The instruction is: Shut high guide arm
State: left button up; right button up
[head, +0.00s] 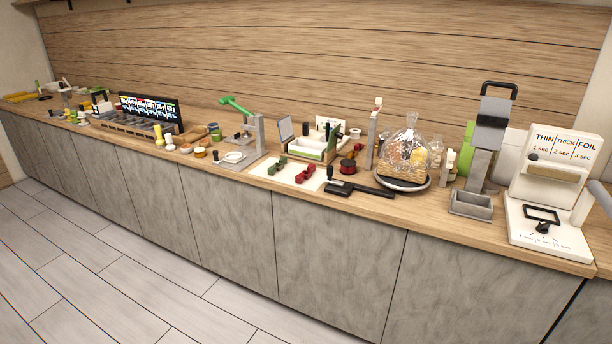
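No part is labelled as the guide arm, so I cannot tell for certain which one it is. A green arm (238,106) sticks out to the left and upward from the top of a grey post (259,133) on a flat grey base, mid-counter. At the right, a tall grey stand (481,162) has a tilted dark grey upper part (490,132) with a black loop handle (499,88) on top and an open grey tray (471,205) at its foot. Neither of my grippers is in view.
A long wooden counter (455,228) is crowded with items. A white sealer-like machine (550,180) stands at the right end. A clear-wrapped hamper (405,160), a black tool (358,188) and a white mat with red and green bows (288,172) lie mid-right. The floor (120,270) in front is clear.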

aim_at(379, 105)
jog(key=i+z, duration=0.15)
jog(key=i, duration=0.3)
jog(key=i+j+z, duration=0.1)
jog(key=i, duration=0.4)
